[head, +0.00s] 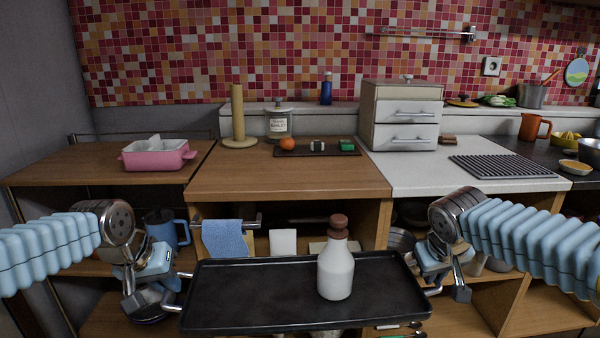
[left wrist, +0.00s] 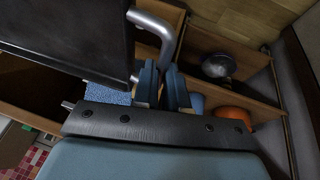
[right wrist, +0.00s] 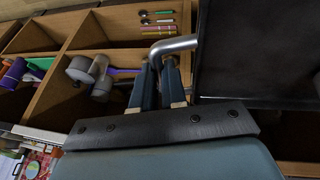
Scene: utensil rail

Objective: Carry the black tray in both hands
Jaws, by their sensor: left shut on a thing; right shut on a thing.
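The black tray (head: 270,302) is held up in front of the counter in the head view, roughly level. A white bottle with a brown cap (head: 335,272) stands upright on it, right of its middle. My left gripper (head: 172,297) is shut on the tray's left handle, a bent metal bar (left wrist: 160,32) seen in the left wrist view. My right gripper (head: 440,285) is shut on the right handle (right wrist: 172,45), seen in the right wrist view. The tray's dark underside or face also shows in the left wrist view (left wrist: 65,35) and the right wrist view (right wrist: 255,50).
The wooden counter (head: 290,182) behind holds a small dark tray with an orange (head: 287,144) at its back. A pink dish (head: 157,154) stands at left, a drawer box (head: 402,115) and black rack (head: 500,166) at right. The counter's front middle is clear. A blue towel (head: 225,239) hangs below.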

